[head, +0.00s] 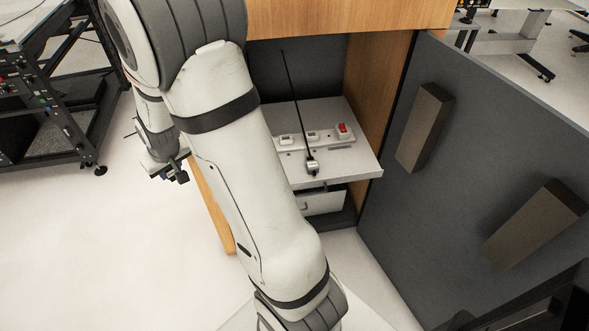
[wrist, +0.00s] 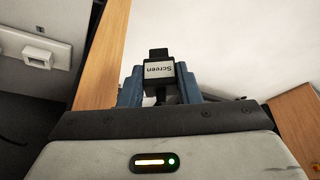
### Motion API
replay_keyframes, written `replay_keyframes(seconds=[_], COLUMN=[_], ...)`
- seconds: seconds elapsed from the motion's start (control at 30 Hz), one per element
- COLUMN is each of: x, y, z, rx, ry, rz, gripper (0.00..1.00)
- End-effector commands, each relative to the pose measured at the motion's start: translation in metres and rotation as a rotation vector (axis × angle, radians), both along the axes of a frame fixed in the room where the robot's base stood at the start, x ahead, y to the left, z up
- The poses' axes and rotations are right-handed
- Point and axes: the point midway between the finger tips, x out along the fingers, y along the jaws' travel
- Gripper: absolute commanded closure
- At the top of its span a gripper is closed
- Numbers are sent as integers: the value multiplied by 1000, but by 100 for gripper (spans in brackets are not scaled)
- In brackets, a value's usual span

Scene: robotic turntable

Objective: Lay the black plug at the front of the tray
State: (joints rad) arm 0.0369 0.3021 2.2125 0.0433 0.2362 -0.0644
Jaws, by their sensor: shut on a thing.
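My gripper (wrist: 160,88) is shut on a black plug (wrist: 159,72) in the wrist view. In the head view my gripper (head: 170,172) hangs left of the cabinet, apart from the tray, and the plug there is too small to make out. The tray (head: 345,172) is a white pulled-out shelf in the wooden cabinet. A small pale plug (head: 312,167) with a black cable lies near its front edge. My arm hides the tray's left part.
A socket strip on the tray bears white sockets (head: 312,135) and a red switch (head: 343,130). A drawer (head: 322,203) stands slightly open below. A dark panel (head: 460,150) with blocks stands at right, a black rack (head: 50,100) at left. Floor left of the cabinet is clear.

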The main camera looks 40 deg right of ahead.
Motion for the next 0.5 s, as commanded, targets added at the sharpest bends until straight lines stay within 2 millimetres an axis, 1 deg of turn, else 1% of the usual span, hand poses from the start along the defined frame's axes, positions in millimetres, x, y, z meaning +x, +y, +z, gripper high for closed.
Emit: replay_keyframes(seconds=[0.07, 0.17, 0.27, 0.3, 0.4, 0.5], x=[0, -1, -7, -11, -22, -32], y=[-3, -21, -53, -67, -98, -119], z=[-1, -1, 3, 7, 15, 24], rx=[1, 7, 12, 13, 9, 2], ry=[-2, -1, 2, 2, 1, -2], rz=[-13, -88, -221, -280, -416, -518], gripper=[100, 100, 100, 100, 100, 100])
